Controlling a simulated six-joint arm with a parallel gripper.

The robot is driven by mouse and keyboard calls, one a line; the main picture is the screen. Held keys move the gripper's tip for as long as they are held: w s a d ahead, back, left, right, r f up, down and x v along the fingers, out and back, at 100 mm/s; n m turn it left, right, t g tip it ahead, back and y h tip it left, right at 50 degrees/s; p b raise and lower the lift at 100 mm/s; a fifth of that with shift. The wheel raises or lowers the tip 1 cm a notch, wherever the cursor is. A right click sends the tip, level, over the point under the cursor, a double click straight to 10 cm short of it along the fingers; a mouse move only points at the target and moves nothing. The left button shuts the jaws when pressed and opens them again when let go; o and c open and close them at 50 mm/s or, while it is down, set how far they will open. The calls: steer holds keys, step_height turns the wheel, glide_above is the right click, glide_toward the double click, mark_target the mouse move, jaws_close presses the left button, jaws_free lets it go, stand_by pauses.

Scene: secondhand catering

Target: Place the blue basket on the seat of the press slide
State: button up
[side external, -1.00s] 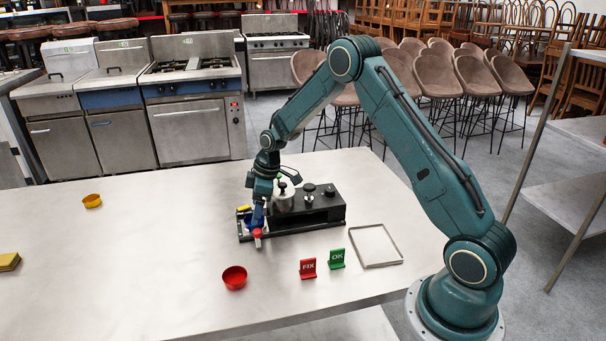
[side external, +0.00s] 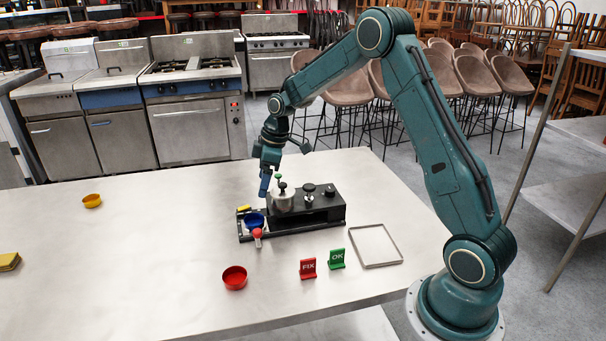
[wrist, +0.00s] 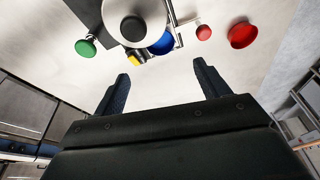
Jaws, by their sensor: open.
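In the wrist view the blue basket (wrist: 163,43) is partly hidden behind the press's round metal head (wrist: 128,15). My gripper (side external: 264,194) is above and behind the basket, apart from it. In the wrist view my gripper's fingers (wrist: 161,85) are spread with nothing between them.
A red bowl (side external: 234,278), a red FIX sign (side external: 307,269), a green OK sign (side external: 337,258) and an empty metal tray (side external: 399,261) stand in front of the press. A yellow bowl (side external: 92,201) and yellow pad (side external: 9,262) are left. The table's middle left is clear.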

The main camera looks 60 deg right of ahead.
stand_by(0.3)
steer(key=s+a+r+m+t+h, duration=0.1)
steer(key=s+a+r+m, duration=0.1)
steer(key=s+a+r, duration=0.4)
steer(key=s+a+r+m+t, duration=0.1)
steer(key=s+a+r, duration=0.2)
steer(key=s+r, duration=0.6)
steer(key=s+a+r+m, duration=0.1)
steer(key=s+m, duration=0.1)
steer(key=s, duration=0.6)
steer(key=s+a+m+t, duration=0.1)
steer(key=s+a+m, duration=0.1)
steer(key=s, duration=0.7)
steer(key=shift+s+a+r+h, duration=0.2)
steer(key=shift+s+r+h, duration=0.1)
steer(key=shift+r+h, duration=0.1)
